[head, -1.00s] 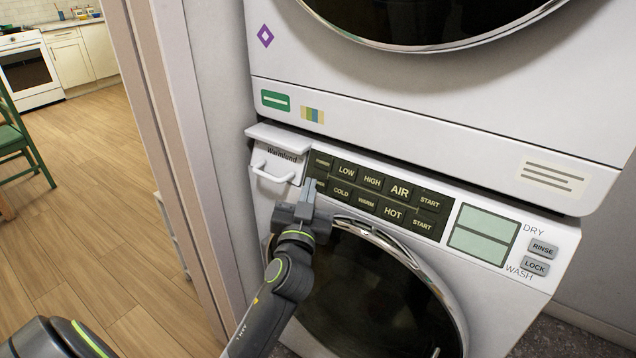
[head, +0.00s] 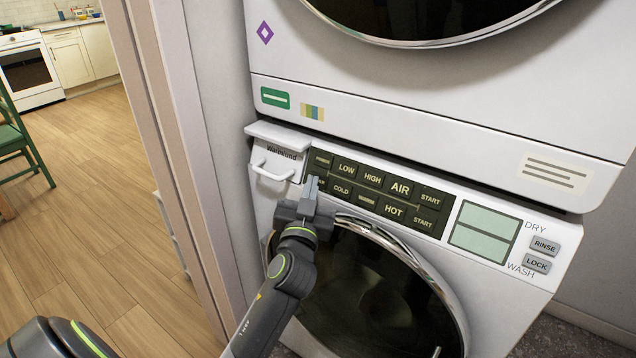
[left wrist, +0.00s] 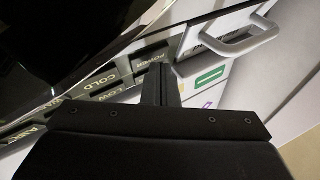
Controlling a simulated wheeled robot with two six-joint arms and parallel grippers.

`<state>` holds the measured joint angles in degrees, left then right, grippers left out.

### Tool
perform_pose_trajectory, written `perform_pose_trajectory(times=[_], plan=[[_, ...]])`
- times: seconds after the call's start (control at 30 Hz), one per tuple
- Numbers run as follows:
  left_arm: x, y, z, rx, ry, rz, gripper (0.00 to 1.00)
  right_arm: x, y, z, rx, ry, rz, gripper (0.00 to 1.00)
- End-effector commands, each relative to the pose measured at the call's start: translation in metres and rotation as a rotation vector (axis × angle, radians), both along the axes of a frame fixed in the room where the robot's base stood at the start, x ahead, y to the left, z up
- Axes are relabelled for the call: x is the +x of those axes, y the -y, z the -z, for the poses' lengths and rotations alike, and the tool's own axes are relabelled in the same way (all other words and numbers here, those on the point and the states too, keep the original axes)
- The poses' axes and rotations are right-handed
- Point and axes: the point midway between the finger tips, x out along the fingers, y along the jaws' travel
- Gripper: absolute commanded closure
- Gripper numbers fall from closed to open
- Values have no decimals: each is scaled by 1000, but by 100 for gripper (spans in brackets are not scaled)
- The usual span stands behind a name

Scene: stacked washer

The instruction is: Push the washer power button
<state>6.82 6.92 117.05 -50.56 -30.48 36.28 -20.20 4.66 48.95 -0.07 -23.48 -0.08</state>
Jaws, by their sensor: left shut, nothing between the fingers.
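The washer (head: 500,325) is the lower machine of the stack, with a dark button panel on its front. The lower-left button, the washer power button (head: 322,184), is partly hidden behind my left gripper (head: 311,182). In the left wrist view a power button (left wrist: 150,55) shows beside the COLD button, close to the fingers (left wrist: 160,72). My left gripper is shut and empty, its tips over the left end of the panel. I cannot tell whether they touch the button. My right gripper is not in view.
Another power button (head: 320,159) sits above, in the top row. A drawer handle (head: 272,171) juts out just left of the panel. The round washer door (head: 385,285) lies below. A door frame (head: 165,150) stands left, with open wooden floor beyond.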

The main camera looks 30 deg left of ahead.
Motion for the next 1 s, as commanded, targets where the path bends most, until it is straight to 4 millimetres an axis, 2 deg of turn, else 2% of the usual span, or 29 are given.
perform_pose_trajectory(times=[0.17, 0.3, 0.7, 1.0], plan=[[1, 0, 0, 0, 0, 0, 100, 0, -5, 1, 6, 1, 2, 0], [1, 0, 0, 0, 0, 0, 100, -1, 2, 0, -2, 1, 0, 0], [3, 0, 1, 0, 1, 0, 100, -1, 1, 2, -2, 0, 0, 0], [-7, 0, -4, -1, 0, 0, 100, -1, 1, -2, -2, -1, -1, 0]])
